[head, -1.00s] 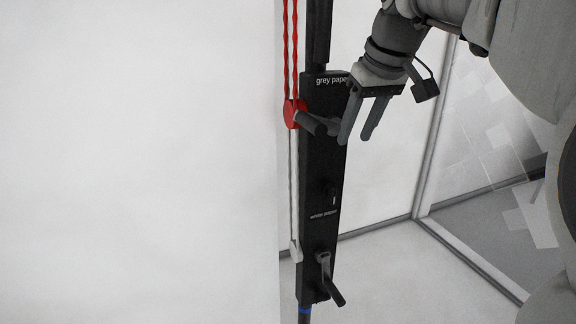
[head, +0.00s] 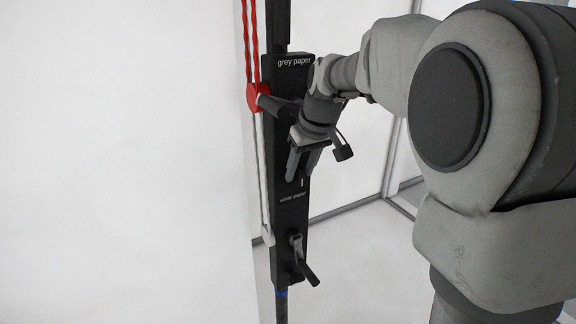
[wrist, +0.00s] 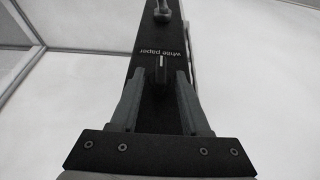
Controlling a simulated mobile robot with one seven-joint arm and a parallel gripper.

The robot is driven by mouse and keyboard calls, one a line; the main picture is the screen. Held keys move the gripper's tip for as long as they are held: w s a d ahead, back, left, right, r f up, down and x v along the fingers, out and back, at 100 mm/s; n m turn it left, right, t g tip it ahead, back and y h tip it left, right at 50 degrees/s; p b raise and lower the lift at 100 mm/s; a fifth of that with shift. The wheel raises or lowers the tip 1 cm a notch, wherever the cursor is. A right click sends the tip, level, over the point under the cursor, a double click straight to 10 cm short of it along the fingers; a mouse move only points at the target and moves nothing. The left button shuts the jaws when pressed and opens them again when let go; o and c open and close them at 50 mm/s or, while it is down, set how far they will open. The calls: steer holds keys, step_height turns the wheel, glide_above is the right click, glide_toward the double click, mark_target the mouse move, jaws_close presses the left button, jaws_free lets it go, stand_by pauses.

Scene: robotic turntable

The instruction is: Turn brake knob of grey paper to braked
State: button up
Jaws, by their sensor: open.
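A tall black panel (head: 290,225) carries a "grey paper" label (head: 294,62) at its top and a "white paper" label (head: 292,198) lower down. A small dark knob with a white line (wrist: 161,68) sits just above the "white paper" label, which reads upside down in the wrist view. The white line runs along the panel's length. My gripper (wrist: 159,78) is open, with one finger on each side of the knob. I cannot tell whether the fingers touch it. In the head view my gripper (head: 300,172) covers most of the knob, leaving its white mark (head: 302,182) visible.
A dark crank handle on a red disc (head: 256,97) juts out close to my gripper's upper left. A second crank (head: 305,262) sticks out below. Red cords (head: 250,45) and pale cords hang along the panel's left edge, beside a large white sheet (head: 120,170).

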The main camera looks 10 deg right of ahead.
steer(key=shift+w+f, duration=0.15)
steer(key=shift+f, duration=0.3)
steer(key=shift+c, duration=0.3)
jaws_close()
steer(key=shift+r+y, duration=0.1)
steer(key=shift+y, duration=0.2)
steer(key=shift+w+d+f+m+g+y+b, duration=0.1)
steer(key=shift+d+f+m+g+y+b, duration=0.35)
steer(key=shift+y, duration=2.2)
steer(key=shift+w+a+r+m+g+y+b, duration=0.15)
steer(key=shift+m+g+y, duration=0.55)
steer(key=shift+y, duration=1.9)
steer(key=shift+s+d+f+m+g+y+b, duration=0.25)
steer(key=shift+m+y, duration=0.8)
steer(key=shift+y, duration=1.6)
steer(key=shift+w, duration=0.2)
